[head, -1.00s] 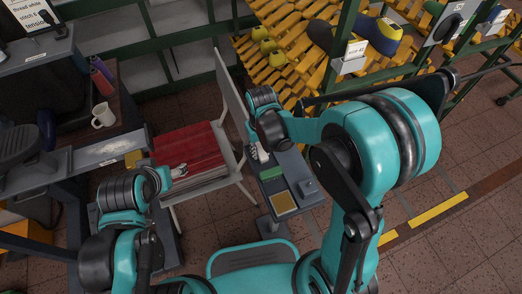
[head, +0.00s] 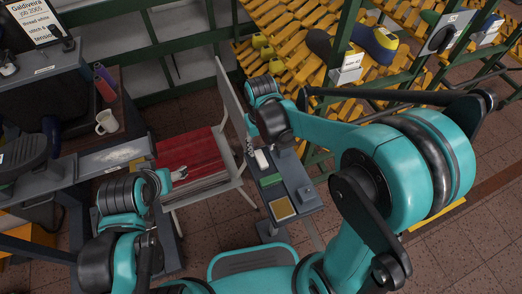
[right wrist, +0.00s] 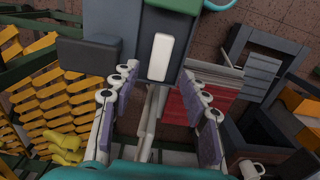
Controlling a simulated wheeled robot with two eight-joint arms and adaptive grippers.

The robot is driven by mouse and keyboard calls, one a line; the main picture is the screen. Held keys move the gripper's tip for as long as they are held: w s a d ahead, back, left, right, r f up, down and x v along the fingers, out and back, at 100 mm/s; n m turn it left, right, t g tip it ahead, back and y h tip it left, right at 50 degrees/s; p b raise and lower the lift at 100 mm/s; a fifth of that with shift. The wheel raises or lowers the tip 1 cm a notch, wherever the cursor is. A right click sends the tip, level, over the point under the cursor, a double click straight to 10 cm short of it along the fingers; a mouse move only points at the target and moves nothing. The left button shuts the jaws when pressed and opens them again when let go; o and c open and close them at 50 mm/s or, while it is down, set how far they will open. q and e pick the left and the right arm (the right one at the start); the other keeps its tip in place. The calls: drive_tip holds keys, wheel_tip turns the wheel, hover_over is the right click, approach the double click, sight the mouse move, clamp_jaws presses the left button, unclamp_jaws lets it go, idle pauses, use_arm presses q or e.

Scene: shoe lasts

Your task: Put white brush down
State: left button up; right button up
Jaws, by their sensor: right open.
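The white brush (head: 262,158) lies on the small grey side table (head: 292,185), at its far end. It also shows in the right wrist view (right wrist: 159,57) as a white block flat on the dark surface. My right gripper (head: 251,148) is just left of the brush, apart from it. In the right wrist view my right gripper (right wrist: 160,82) has its fingers wide apart with nothing between them. My left gripper (head: 180,174) is over the red-covered chair seat; its finger opening is too small to tell.
A chair (head: 190,152) stands close on the left. A yellow slatted rack (head: 290,50) with shoe lasts is behind. A mug (head: 107,122) stands at left.

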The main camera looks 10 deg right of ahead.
sight(262, 158)
drive_tip(key=s+d+r+m+t+p, duration=0.1)
drive_tip(key=s+d+r+m+t, duration=0.1)
drive_tip(key=s+d+r+t, duration=0.5)
wheel_tip(262, 158, up, 4)
drive_tip(key=s+d, duration=0.1)
drive_tip(key=s, duration=0.1)
drive_tip(key=shift+s+d+r, duration=0.2)
drive_tip(key=shift+s+d, duration=0.15)
